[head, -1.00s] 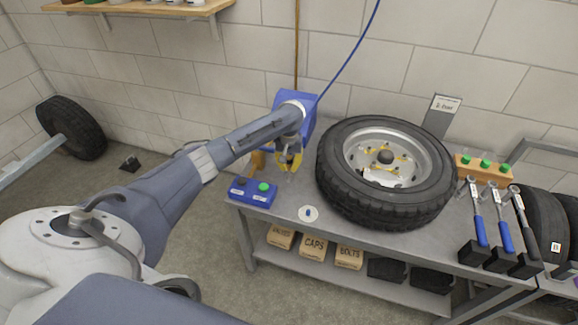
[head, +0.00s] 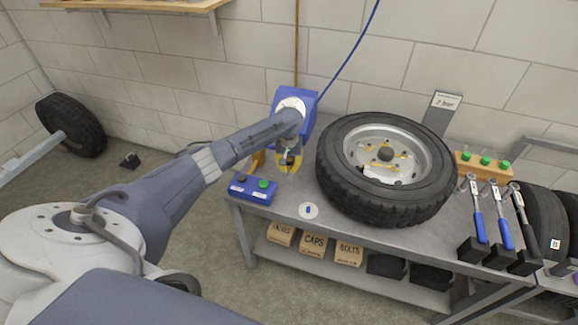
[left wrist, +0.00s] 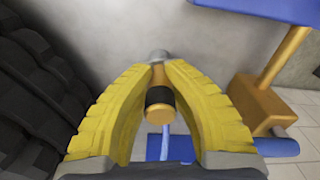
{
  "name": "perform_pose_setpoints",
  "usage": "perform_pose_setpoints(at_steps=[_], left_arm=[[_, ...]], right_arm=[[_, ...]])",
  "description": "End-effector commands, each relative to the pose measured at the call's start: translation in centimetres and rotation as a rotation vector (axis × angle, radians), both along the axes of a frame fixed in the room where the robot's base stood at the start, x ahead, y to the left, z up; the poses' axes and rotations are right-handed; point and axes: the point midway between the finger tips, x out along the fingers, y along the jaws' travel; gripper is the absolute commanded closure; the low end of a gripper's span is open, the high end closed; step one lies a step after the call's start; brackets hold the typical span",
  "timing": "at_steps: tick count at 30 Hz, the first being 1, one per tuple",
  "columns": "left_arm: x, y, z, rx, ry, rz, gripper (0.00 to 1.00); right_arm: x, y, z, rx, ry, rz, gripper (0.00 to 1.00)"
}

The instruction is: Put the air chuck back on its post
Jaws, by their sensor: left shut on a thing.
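My left gripper (head: 290,163) has yellow fingers and is shut on the air chuck, above the back left of the bench. In the left wrist view the air chuck (left wrist: 160,103) shows between the fingers (left wrist: 160,80) as a brass body with a black band and a grey tip. My right gripper is not in view.
A wheel with a black tyre (head: 340,190) lies on the bench, just right of the gripper. A blue button box (head: 253,190) and a white disc (head: 308,211) are at the front left. A blue hose (head: 350,45) hangs behind. Torque wrenches (head: 500,225) stand at right.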

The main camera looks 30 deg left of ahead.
Motion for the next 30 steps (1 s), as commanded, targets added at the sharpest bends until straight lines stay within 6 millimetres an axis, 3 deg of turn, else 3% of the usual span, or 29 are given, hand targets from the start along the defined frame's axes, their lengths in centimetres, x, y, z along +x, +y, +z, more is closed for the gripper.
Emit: perform_pose_setpoints(at_steps=[13, 14, 20, 25, 30], left_arm=[[0.0, 0.0, -0.52, 0.0, 0.0, -0.001, 1.0], [0.0, 0.0, -0.51, 0.0, 0.0, -0.001, 0.88], [0.0, 0.0, -0.51, 0.0, 0.0, -0.001, 0.65], [-0.02, 0.0, -0.52, 0.0, 0.0, -0.001, 0.64], [-0.04, 0.0, -0.55, 0.0, 0.001, -0.001, 0.42]], right_arm=[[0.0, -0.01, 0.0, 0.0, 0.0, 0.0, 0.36], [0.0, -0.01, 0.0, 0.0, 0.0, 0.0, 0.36], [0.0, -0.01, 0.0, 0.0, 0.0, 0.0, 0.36], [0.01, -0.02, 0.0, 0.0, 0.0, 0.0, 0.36], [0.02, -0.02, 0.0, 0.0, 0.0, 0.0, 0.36]])
